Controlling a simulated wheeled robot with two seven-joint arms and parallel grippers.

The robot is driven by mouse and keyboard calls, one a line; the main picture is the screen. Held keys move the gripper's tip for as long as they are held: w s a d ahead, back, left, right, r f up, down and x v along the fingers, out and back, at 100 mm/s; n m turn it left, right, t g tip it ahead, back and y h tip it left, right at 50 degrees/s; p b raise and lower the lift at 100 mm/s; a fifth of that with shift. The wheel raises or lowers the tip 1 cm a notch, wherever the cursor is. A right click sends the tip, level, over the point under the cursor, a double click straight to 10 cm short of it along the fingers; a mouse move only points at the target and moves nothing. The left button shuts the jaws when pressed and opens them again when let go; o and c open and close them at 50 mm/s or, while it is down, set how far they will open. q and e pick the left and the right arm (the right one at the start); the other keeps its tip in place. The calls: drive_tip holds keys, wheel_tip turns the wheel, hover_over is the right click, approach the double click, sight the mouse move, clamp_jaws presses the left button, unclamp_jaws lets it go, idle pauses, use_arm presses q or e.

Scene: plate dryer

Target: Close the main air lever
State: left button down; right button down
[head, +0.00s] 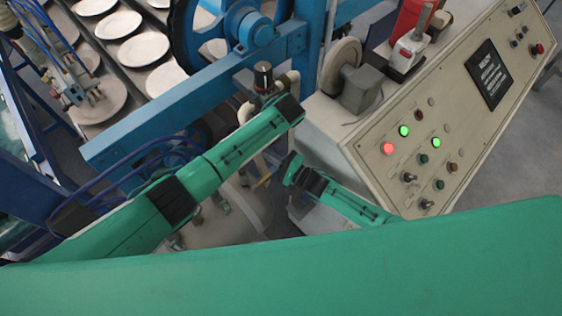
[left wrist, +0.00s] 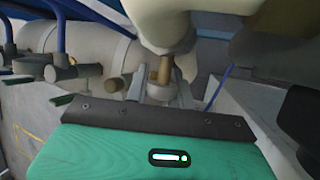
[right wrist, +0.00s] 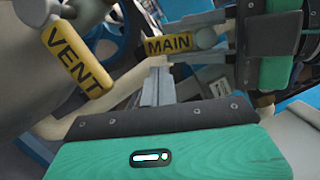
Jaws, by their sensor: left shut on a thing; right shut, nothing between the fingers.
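The yellow MAIN tag (right wrist: 168,45) of the main air lever shows in the right wrist view, beside a grey round valve part. My left gripper (left wrist: 155,88) is shut on a pale round part below a brass stem (left wrist: 165,70), apparently the main air lever; the grip is partly hidden. In the right wrist view the left gripper reaches in from the right beside the MAIN tag. My right gripper (right wrist: 157,82) is shut and empty, its tips just below the MAIN tag. In the head view the right gripper (head: 291,166) is below the left hand, and the lever is not clear.
A yellow VENT tag (right wrist: 75,58) hangs left of the right gripper. A control panel (head: 455,110) with lit buttons stands to the right. A blue beam (head: 180,110) and plates (head: 145,48) are at the upper left.

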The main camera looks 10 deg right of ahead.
drive_tip(key=shift+w+a+r, duration=0.1)
drive_tip(key=shift+w+a, duration=0.35)
drive_tip(key=shift+a, duration=0.05)
use_arm(q)
drive_tip(key=shift+w, duration=0.1)
use_arm(e)
drive_tip(key=shift+s+a+r+m, duration=0.15)
drive_tip(key=shift+s+a+m, duration=0.15)
drive_tip(key=shift+s+a, duration=0.2)
use_arm(q)
drive_tip(key=c, duration=1.3)
unclamp_jaws()
drive_tip(key=shift+d, duration=0.1)
drive_tip(key=shift+o, duration=0.3)
drive_tip(key=shift+r, duration=0.1)
use_arm(e)
drive_tip(key=shift+w, duration=0.1)
